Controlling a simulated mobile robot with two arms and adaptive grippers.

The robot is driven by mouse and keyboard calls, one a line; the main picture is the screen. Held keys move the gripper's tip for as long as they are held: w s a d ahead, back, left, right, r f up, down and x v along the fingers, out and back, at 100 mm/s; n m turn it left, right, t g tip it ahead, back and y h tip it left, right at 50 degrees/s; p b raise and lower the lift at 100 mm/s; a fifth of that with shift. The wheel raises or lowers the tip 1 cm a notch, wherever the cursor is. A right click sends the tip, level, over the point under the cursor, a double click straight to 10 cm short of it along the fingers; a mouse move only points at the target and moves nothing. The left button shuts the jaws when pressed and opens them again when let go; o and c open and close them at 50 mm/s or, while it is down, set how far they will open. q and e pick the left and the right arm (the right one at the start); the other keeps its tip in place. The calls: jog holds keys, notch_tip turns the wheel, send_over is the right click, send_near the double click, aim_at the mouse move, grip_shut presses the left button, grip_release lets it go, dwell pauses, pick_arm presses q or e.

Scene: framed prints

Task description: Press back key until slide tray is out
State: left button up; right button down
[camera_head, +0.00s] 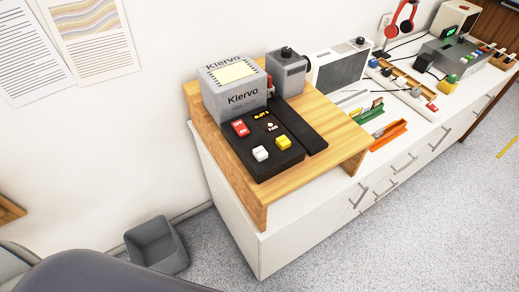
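A grey slide projector (232,92) marked "Klervo" stands on a wooden riser at the left end of the white cabinet. Its black control panel (262,145) faces the front. The panel carries a red on/off switch (240,128), a white key (261,153) and a yellow key (283,142). A small orange display reads "SLOT" with a character too small to be sure of. I cannot read which key is the back key. A long black strip (301,126) lies along the panel's right side; it may be the slide tray. Neither of my grippers is in view.
The wooden riser (325,146) has bare room right of the panel. Orange (388,135) and green holders, a grey-fronted box (341,70), a switch strip and red headphones (401,18) stand farther right. A grey bin (157,246) sits on the floor.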

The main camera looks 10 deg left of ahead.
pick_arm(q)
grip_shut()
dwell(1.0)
